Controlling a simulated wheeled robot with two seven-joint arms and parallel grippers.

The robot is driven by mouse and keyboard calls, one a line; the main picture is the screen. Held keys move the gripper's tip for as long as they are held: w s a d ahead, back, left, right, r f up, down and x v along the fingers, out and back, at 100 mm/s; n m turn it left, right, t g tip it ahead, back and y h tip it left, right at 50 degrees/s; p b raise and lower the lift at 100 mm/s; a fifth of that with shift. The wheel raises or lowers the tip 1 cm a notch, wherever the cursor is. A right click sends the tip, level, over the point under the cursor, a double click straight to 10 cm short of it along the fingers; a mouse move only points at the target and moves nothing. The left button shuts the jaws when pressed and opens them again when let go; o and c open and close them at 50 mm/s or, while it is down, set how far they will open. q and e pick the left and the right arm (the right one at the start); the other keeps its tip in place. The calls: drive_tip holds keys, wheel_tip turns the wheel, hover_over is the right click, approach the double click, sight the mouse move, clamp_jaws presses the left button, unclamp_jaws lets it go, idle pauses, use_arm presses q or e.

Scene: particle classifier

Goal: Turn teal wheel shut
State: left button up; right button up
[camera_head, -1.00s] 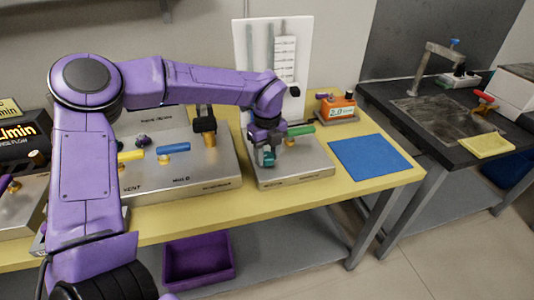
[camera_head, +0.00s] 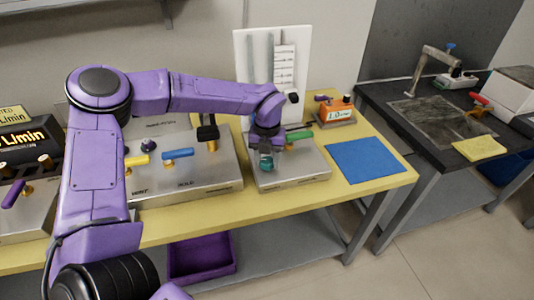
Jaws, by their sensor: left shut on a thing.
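The teal wheel (camera_head: 267,164) sits on the front left part of a metal box (camera_head: 290,180) on the yellow bench. My left gripper (camera_head: 267,154) reaches down over it from above and is shut on it, covering much of the wheel. How far the wheel is turned cannot be seen. A green handle (camera_head: 299,136) is on the same box, just behind and right of the gripper. My right gripper is not in view.
A metal panel with a yellow handle (camera_head: 136,160) and a blue handle (camera_head: 178,154) stands left of the box. A white gauge board (camera_head: 262,60) rises behind. An orange meter (camera_head: 337,112) and a blue mat (camera_head: 364,161) lie right.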

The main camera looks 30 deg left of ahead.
sight(267, 160)
use_arm(q)
drive_tip(key=m+p, duration=0.2)
drive_tip(key=m, duration=0.1)
drive_tip(key=shift+r+m, duration=0.2)
drive_tip(key=shift+m, duration=0.1)
drive_tip(key=m+p, duration=0.2)
drive_tip(key=m, duration=0.1)
drive_tip(key=shift+m+p, duration=0.3)
drive_tip(key=shift+p, duration=0.05)
drive_tip(key=shift+f+m+p, duration=0.15)
drive_tip(key=shift+m+p, duration=1.2)
drive_tip(key=shift+m, duration=1.15)
drive_tip(key=o, duration=1)
drive_tip(key=shift+o, duration=0.2)
wheel_tip(267, 160, up, 10)
drive_tip(key=b, duration=0.1)
drive_tip(key=shift+r+b, duration=0.25)
drive_tip(key=shift+b, duration=0.05)
